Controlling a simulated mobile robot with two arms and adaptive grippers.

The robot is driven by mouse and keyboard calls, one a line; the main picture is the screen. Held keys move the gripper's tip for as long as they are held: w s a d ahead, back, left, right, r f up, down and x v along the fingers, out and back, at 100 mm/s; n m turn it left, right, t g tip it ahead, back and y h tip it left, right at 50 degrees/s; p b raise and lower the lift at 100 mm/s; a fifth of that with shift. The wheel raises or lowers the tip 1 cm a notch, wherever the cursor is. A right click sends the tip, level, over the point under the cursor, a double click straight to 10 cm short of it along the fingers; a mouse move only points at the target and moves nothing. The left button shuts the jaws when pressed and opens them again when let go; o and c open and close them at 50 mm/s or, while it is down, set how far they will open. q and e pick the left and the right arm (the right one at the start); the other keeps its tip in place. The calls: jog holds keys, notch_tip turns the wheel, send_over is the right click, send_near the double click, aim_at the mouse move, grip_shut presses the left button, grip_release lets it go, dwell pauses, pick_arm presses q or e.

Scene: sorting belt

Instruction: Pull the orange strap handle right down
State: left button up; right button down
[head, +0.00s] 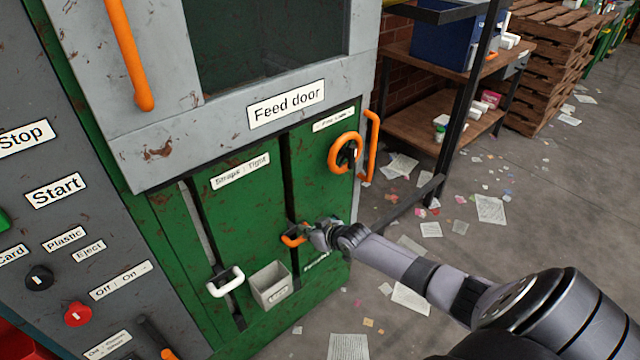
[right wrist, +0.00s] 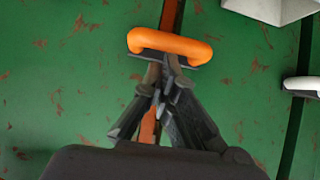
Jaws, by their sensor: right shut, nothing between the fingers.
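The orange strap handle (head: 291,240) sits low in a dark vertical slot on the green machine front, under the "Feed door" label. In the right wrist view the same handle (right wrist: 170,44) is a short orange bar with bent ends, over a reddish-brown strip. My right gripper (head: 310,238) is at the handle's right side in the head view. In the right wrist view its fingertips (right wrist: 165,68) are together just under the bar. It is shut with nothing held; whether it touches the handle I cannot tell. My left gripper is out of view.
A white handle (head: 225,283) stands in the slot to the left, with a small grey bin (head: 270,285) between the slots. An orange ring handle (head: 344,153) and an upright orange bar (head: 369,146) are above right. Papers litter the open floor at right.

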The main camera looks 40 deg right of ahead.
jog(key=w+a+r+p+v, duration=0.1)
jog(key=r+p+v, duration=0.1)
jog(key=v, duration=1)
jog(key=shift+d+p, duration=0.4)
jog(key=shift+p, duration=0.5)
jog(key=shift+w+r, duration=0.1)
